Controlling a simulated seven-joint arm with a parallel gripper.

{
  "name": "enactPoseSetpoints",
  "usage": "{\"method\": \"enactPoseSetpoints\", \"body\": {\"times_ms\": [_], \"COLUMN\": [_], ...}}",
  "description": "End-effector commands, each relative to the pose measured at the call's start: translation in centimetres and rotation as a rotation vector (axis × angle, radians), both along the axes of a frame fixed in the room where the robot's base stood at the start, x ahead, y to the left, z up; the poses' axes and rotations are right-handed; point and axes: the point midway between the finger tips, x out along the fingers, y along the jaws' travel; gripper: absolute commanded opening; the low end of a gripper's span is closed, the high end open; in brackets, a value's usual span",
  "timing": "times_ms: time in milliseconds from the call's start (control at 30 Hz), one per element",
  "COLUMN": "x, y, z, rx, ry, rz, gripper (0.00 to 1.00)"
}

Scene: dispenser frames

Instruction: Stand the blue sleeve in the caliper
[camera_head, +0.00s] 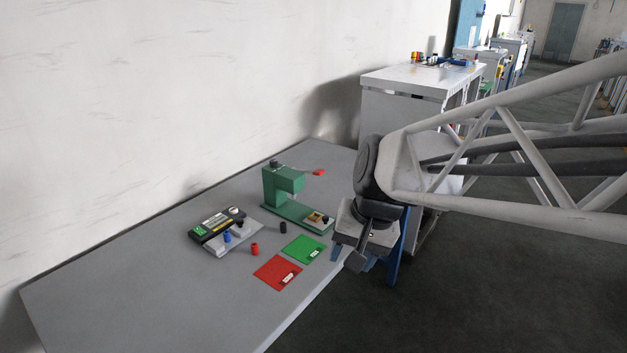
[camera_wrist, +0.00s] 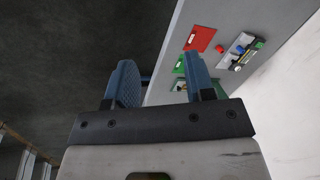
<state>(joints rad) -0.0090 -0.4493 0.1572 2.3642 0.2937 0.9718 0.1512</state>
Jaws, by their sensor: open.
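The blue sleeve (camera_head: 227,237) is a small upright cylinder at the front edge of a black device with a green-and-yellow face, which looks like the caliper (camera_head: 209,226). I cannot tell whether the sleeve stands on its pale grey plate or just beside it. In the wrist view the blue sleeve (camera_wrist: 259,44) shows small near the caliper (camera_wrist: 239,64), at upper right. My gripper (camera_head: 352,259) is open and empty, off the table's right edge, well right of the sleeve. Its two blue fingers stand apart in the wrist view (camera_wrist: 160,65).
A red sleeve (camera_head: 254,249) and a black sleeve (camera_head: 283,228) stand on the grey table (camera_head: 130,283). Red (camera_head: 273,274) and green (camera_head: 304,248) mats lie near the front edge. A green press-like stand (camera_head: 278,184) rises behind. The table's left part is clear.

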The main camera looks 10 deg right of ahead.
Motion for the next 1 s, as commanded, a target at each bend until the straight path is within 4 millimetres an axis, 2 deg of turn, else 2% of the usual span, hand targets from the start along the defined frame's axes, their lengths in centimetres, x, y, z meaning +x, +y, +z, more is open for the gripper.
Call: {"method": "enactPoseSetpoints", "body": {"times_ms": [33, 200, 400, 600, 1000], "x": [-1.4, -5.3, -8.5, -9.7, -9.8], "y": [-0.6, -2.6, -4.3, -5.0, -5.0], "z": [0.2, 0.3, 0.2, 0.1, 0.1], "rx": [-0.031, -0.147, -0.252, -0.297, -0.298], "ry": [-0.022, -0.082, -0.13, -0.148, -0.149], "rz": [0.026, 0.123, 0.206, 0.242, 0.244], "gripper": [0.49, 0.49, 0.49, 0.49, 0.49]}}
